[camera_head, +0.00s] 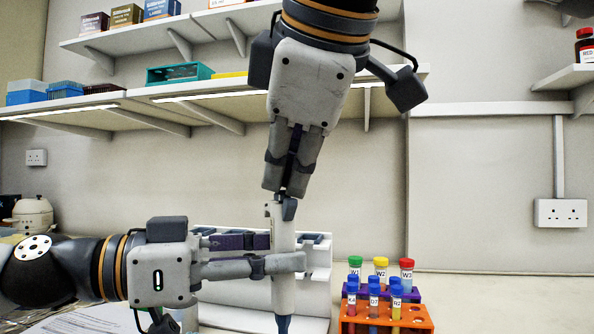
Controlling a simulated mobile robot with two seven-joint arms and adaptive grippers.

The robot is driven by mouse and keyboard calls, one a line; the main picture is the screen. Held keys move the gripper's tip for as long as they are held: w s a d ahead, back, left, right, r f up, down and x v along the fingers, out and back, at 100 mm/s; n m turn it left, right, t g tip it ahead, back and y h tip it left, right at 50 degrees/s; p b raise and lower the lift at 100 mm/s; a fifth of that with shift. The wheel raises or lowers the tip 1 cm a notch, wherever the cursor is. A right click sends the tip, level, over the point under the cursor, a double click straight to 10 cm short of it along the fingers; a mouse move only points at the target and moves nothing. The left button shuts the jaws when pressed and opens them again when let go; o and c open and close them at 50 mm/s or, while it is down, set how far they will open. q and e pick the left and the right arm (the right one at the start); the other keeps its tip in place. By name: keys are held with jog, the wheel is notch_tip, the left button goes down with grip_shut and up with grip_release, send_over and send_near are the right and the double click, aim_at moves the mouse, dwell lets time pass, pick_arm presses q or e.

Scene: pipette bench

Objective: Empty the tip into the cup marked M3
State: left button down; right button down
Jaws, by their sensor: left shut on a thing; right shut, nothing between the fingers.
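A white pipette (283,292) stands upright in the camera_head view, with a dark blue lower end cut off by the bottom edge. My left gripper (286,252) comes in from the left and is shut on the pipette's body. My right gripper (287,191) points down from above, its fingers shut with nothing between them. Its fingertips are at the pipette's top, by the grey-blue button; I cannot tell whether they touch it. The tip's end and any liquid are out of view. I see no cup marked M3.
An orange rack (418,323) at the right holds several blue-capped tubes; tubes W1, W2 and W3 with green, yellow and red caps stand behind it. A white stand (318,283) is behind the pipette. Shelves with boxes (127,15) line the wall.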

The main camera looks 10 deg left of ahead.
jog(key=shift+r, duration=0.85)
dwell(0.4)
jog(key=shift+r, duration=2.9)
